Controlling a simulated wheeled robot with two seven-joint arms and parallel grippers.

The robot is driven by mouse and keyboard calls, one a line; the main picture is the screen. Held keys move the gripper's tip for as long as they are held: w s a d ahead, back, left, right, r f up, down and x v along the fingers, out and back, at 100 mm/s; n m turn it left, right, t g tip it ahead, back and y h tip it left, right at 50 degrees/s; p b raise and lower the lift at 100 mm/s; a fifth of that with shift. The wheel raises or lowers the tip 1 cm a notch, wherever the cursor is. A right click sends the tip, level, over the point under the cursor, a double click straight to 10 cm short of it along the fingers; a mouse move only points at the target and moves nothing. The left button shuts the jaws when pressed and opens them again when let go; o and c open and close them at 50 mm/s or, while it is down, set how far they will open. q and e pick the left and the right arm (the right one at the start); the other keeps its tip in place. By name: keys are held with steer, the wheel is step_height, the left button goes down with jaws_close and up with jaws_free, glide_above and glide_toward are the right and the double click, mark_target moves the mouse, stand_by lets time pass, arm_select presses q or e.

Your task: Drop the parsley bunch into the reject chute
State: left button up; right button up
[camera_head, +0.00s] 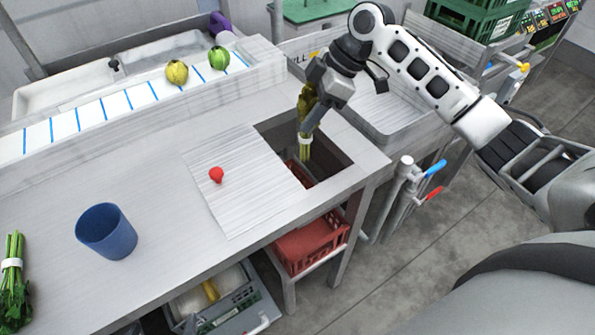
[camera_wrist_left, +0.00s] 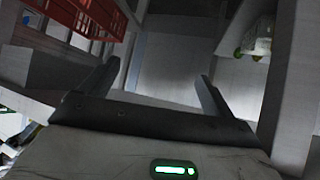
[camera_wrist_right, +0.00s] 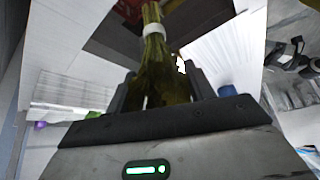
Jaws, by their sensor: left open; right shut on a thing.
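The parsley bunch (camera_head: 306,150) is yellowish olive, with pale stems and a white band. My right gripper (camera_head: 312,118) is shut on its leafy part and holds it stems down over the reject chute (camera_head: 335,157), a dark square opening in the counter. The lower stems appear at or just inside the opening. In the right wrist view the bunch (camera_wrist_right: 153,50) sits between the fingers, with the opening beyond it. My left gripper (camera_wrist_left: 158,75) is open and empty in the left wrist view, out of the head view.
A red crate (camera_head: 310,247) stands below the counter by the opening. A board (camera_head: 240,195) with a red radish-like item (camera_head: 216,175) lies left of the opening. A blue cup (camera_head: 106,232) and a green bunch (camera_head: 14,290) are farther left. A sink (camera_head: 395,110) lies behind right.

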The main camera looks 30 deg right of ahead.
step_height(320, 180, down, 5)
steer(key=b, duration=0.5)
steer(key=shift+f+b, duration=0.55)
steer(key=shift+b, duration=0.55)
arm_select(q)
steer(key=f, duration=0.1)
steer(key=w+d+f, duration=0.1)
steer(key=shift+d+f+t+h, duration=0.1)
steer(key=shift+f+t+h, duration=0.2)
steer(key=shift+t+h, duration=0.1)
steer(key=shift+n, duration=0.3)
arm_select(e)
steer(key=o, duration=1.3)
steer(key=shift+o, duration=0.2)
arm_select(q)
steer(key=shift+r+p, duration=0.15)
steer(key=shift+p, duration=0.2)
arm_select(e)
steer(key=v, duration=1.6)
steer(key=shift+s, duration=0.1)
